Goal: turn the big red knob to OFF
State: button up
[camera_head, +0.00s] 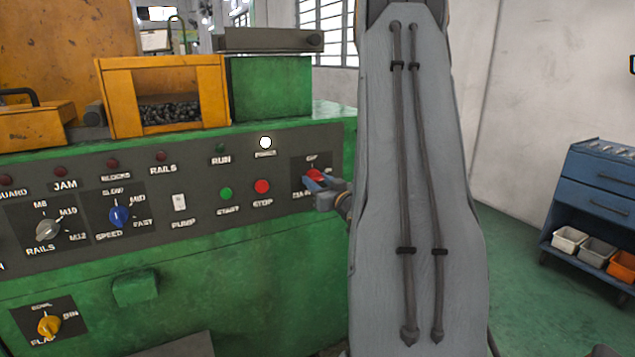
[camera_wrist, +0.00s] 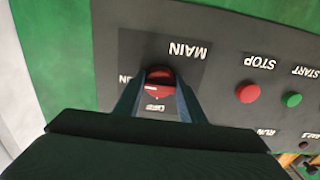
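The big red knob (camera_head: 315,175) sits on a dark plate at the right end of the machine's grey panel, lettered OFF above and MAIN below. The wrist view shows the red knob (camera_wrist: 160,92) upside down, with MAIN above it and OFF below. A small pale mark shows on its red face; I cannot tell exactly where it points. My gripper (camera_head: 322,188) is at the knob, coming from the right. In the wrist view my gripper's fingers (camera_wrist: 161,85) stand on both sides of the knob. The knob fills the gap, but whether they press on it is unclear.
Left of the knob are the red STOP button (camera_head: 262,186), the green START button (camera_head: 225,193) and a lit white lamp (camera_head: 265,142). The blue SPEED knob (camera_head: 120,216) and grey RAILS knob (camera_head: 47,231) are farther left. A blue cabinet (camera_head: 600,185) stands far right.

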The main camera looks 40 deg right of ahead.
jog(key=shift+c, duration=1.4)
jog(key=shift+n, duration=0.3)
jog(key=n+b, duration=0.2)
jog(key=n, duration=0.1)
jog(key=shift+n+b, duration=0.3)
jog(key=shift+b, duration=0.1)
jog(key=n+b, duration=0.3)
jog(key=n, duration=0.1)
jog(key=shift+d+n, duration=0.1)
jog(key=shift+n, duration=0.2)
jog(key=n+b, duration=0.4)
jog(key=shift+n, duration=0.3)
jog(key=n+b, duration=0.4)
jog(key=b, duration=0.1)
jog(key=shift+r+n, duration=0.1)
jog(key=shift+n, duration=0.2)
